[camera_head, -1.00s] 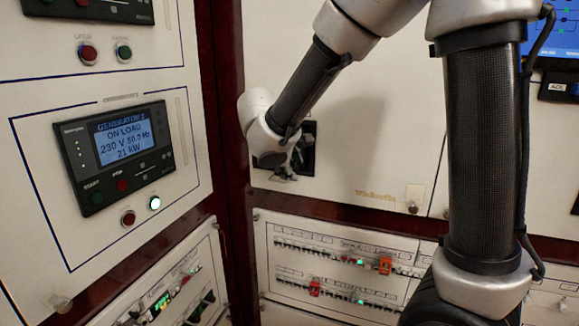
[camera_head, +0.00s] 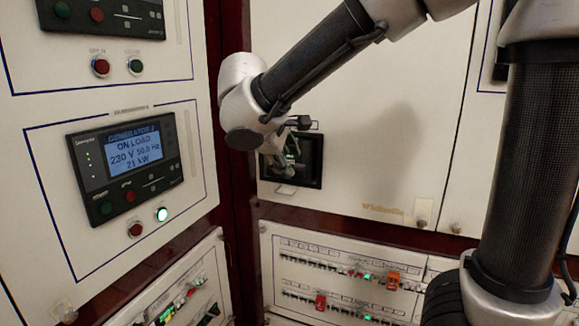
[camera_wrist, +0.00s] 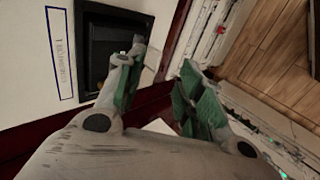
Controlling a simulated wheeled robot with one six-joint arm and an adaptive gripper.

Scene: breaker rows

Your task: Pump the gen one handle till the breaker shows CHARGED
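One fingertip overlaps the frame's edge. A small pale flat piece (camera_head: 287,190) shows at the breaker's lower left; I cannot tell if it is the handle. No CHARGED flag is readable.
A generator panel (camera_head: 125,165) at left reads ON LOAD, with a lit green button (camera_head: 162,214) below. Rows of small breakers (camera_head: 345,285) lie beneath the recess. A dark red post (camera_head: 232,200) stands close to the left of it. The cabinet front (camera_head: 400,150) to the right is flat and clear.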

